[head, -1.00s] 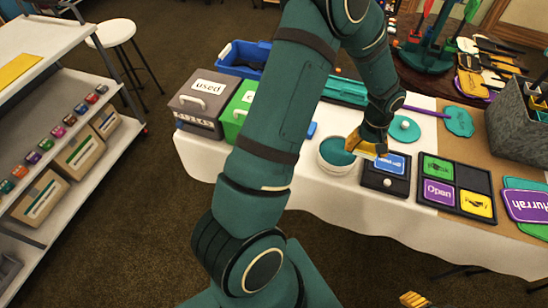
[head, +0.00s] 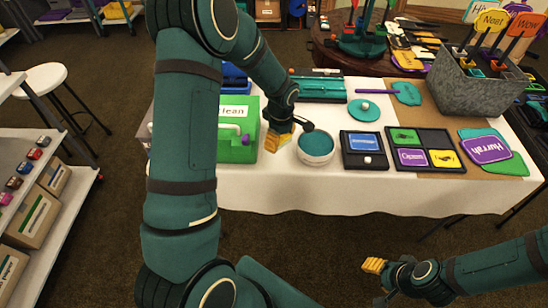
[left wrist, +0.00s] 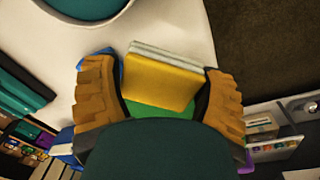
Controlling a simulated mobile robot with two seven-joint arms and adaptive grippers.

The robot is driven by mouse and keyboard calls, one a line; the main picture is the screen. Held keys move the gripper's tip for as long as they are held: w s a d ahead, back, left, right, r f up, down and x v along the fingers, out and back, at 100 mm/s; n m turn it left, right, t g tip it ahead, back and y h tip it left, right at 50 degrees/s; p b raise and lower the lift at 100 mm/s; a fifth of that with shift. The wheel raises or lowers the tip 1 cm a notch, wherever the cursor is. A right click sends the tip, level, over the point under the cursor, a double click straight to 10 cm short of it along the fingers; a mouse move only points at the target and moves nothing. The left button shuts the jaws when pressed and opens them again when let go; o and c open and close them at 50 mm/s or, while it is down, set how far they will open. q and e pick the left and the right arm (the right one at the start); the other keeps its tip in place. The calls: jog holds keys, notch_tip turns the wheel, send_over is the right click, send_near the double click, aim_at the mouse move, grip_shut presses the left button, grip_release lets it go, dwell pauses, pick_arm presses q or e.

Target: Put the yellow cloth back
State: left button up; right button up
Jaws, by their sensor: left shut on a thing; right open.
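My left gripper (head: 279,138) is over the white table, between the green box labelled "clean" (head: 238,148) and the round white tub with a teal top (head: 316,147). In the left wrist view its orange fingers (left wrist: 160,92) are shut on a folded yellow cloth (left wrist: 162,80) with pale layers along its far edge. Green shows just below the cloth. In the head view the cloth is hard to tell from the fingers. My right gripper (head: 375,266) is open and empty, low in front of the table.
A tray with a blue card (head: 364,150) and a black tray of coloured cards (head: 425,150) lie right of the tub. A grey bin of signs (head: 480,98) stands behind. A shelf unit (head: 75,205) and a stool (head: 47,80) are at left, with floor between.

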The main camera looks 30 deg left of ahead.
aim_at(280, 158)
pick_arm(q)
notch_tip(280, 158, down, 3)
jog(key=shift+w+f+b, duration=0.1)
jog(key=shift+f+b, duration=0.1)
jog(key=shift+b, duration=0.1)
jog(key=shift+f+b, duration=0.4)
jog(key=shift+f, duration=1.9)
jog(key=shift+f, duration=0.15)
jog(key=o, duration=1.2)
jog(key=shift+c, duration=0.2)
